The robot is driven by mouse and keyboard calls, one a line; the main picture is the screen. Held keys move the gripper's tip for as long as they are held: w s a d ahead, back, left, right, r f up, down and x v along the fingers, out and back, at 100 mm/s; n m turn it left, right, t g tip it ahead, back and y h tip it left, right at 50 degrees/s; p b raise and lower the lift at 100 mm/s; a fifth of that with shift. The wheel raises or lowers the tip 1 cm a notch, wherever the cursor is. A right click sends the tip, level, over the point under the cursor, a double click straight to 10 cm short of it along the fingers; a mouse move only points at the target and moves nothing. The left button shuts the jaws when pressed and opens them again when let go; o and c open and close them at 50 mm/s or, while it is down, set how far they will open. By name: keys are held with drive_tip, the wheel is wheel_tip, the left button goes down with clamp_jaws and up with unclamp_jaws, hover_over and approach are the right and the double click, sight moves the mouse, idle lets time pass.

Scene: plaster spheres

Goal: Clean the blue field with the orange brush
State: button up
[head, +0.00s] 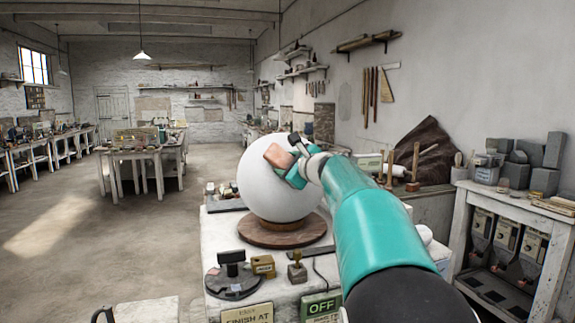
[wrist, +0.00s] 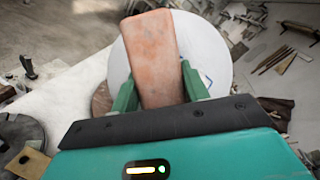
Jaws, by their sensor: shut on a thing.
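My gripper (head: 292,165) is shut on the orange brush (head: 278,156), a salmon-coloured block with worn faces. In the wrist view the brush (wrist: 152,48) stands between the two green fingers (wrist: 158,92). It lies in front of a large white plaster sphere (head: 265,188), which also shows in the wrist view (wrist: 217,55). I cannot tell whether brush and sphere touch. A short blue line (wrist: 208,76) shows on the sphere just right of the right finger. The rest of the blue field is hidden or out of sight.
The sphere rests on a round brown base (head: 268,231) on a white bench. A dark round plate (head: 232,281), small brass-coloured blocks (head: 263,265) and a green OFF sign (head: 320,306) lie at the bench's near side. A shelf with grey blocks (head: 545,180) stands right. The floor at left is clear.

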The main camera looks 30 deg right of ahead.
drive_tip(key=shift+s+d+f, duration=0.15)
drive_tip(key=shift+s+d, duration=0.05)
drive_tip(key=shift+s, duration=0.3)
drive_tip(key=shift+s+d+f, duration=0.15)
drive_tip(key=shift+s+d, duration=0.05)
drive_tip(key=shift+s, duration=0.3)
drive_tip(key=shift+w+d+f, duration=0.25)
drive_tip(key=shift+w+f, duration=0.05)
drive_tip(key=shift+w, duration=0.35)
drive_tip(key=shift+s+d+f, duration=0.6)
drive_tip(key=shift+d+f, duration=0.1)
drive_tip(key=shift+w+a+r, duration=0.1)
drive_tip(key=shift+w+a+r, duration=1.05)
drive_tip(key=shift+a+r, duration=0.2)
drive_tip(key=shift+a, duration=0.05)
